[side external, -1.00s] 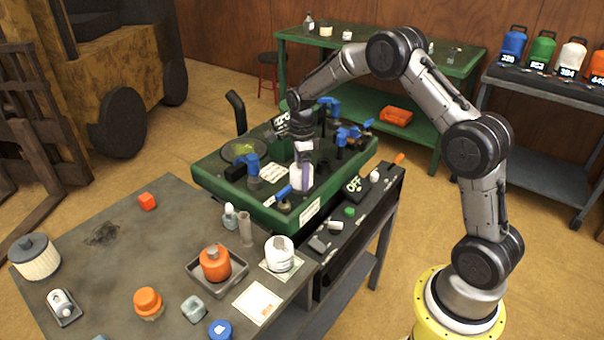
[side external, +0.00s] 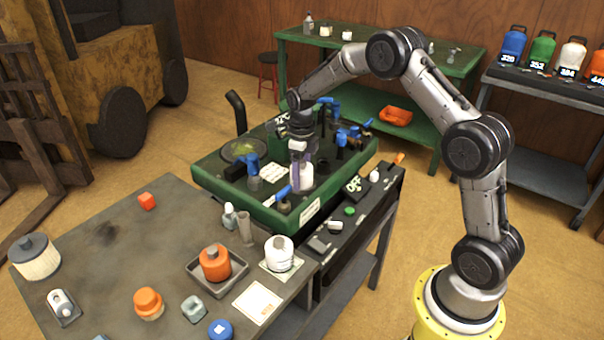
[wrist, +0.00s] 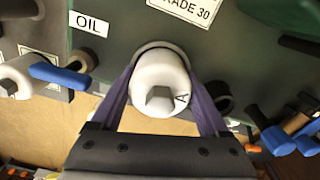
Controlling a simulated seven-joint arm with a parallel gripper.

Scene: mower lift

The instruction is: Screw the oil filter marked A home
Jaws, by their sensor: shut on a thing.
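The white oil filter marked A (wrist: 160,85) sits upright at a round seat on the green mower deck, beside the "OIL" label (wrist: 88,24). A grey hex nut tops it, and the letter A shows on its right side. In the side view the filter (side external: 306,178) is partly hidden by my fingers. My gripper (wrist: 163,95) points down with its two purple fingers on either side of the filter, shut on it. The side view also shows my gripper (side external: 302,172) over the front part of the deck. The filter's threads are hidden.
Blue-handled valves (side external: 247,163) stand close around on the green deck (side external: 232,190). The grey table (side external: 110,260) in front holds an orange can (side external: 215,262), a white filter (side external: 280,252) and a blue cap (side external: 221,330).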

